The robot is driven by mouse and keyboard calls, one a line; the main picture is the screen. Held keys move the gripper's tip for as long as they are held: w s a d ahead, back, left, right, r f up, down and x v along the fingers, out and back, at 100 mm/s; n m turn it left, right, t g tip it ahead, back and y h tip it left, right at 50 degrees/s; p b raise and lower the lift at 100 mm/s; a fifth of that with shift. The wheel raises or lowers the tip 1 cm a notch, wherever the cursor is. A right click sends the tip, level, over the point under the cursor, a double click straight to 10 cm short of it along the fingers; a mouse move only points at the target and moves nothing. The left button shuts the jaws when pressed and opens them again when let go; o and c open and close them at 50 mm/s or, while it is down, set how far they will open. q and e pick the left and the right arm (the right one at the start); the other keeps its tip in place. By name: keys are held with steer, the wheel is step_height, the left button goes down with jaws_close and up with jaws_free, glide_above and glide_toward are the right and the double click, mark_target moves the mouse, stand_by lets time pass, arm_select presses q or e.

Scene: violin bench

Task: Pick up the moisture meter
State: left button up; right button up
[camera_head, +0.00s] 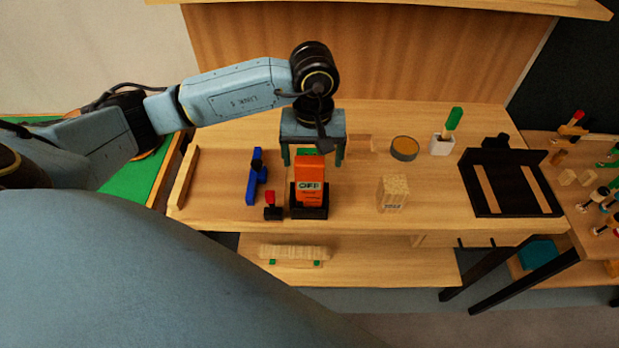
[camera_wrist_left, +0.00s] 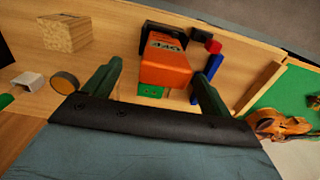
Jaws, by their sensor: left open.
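The moisture meter seems to be the orange block-shaped device with dark lettering (camera_head: 309,191), standing in a black holder (camera_head: 310,212) near the front of the bench. It also shows in the left wrist view (camera_wrist_left: 166,62), between the fingers in the picture. A green part (camera_wrist_left: 151,91) shows beside it. My left gripper (camera_head: 313,160) is open and empty, pointing down just above and behind the orange device, one finger to each side. I see no clear contact. My right gripper is not in view.
A blue tool (camera_head: 255,178) and a small red-topped black piece (camera_head: 271,207) stand left of the holder. To the right are a wood block (camera_head: 393,194), a round tin (camera_head: 404,148), a white cup (camera_head: 441,145) and a black frame (camera_head: 509,184). The bench between is clear.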

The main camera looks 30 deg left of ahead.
mark_target(309, 170)
arm_select(q)
steer(key=shift+a+f+p, duration=0.3)
steer(key=shift+f+p, duration=0.15)
steer(key=shift+f, duration=0.5)
step_height(309, 170, down, 2)
steer(key=shift+a+f, duration=0.15)
steer(key=shift+f, duration=0.1)
steer(key=shift+f+p, duration=0.3)
steer(key=shift+f, duration=0.1)
steer(key=shift+w, duration=0.1)
steer(key=c, duration=1.5)
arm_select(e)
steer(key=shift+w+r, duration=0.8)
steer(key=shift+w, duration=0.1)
arm_select(q)
steer(key=shift+c, duration=0.2)
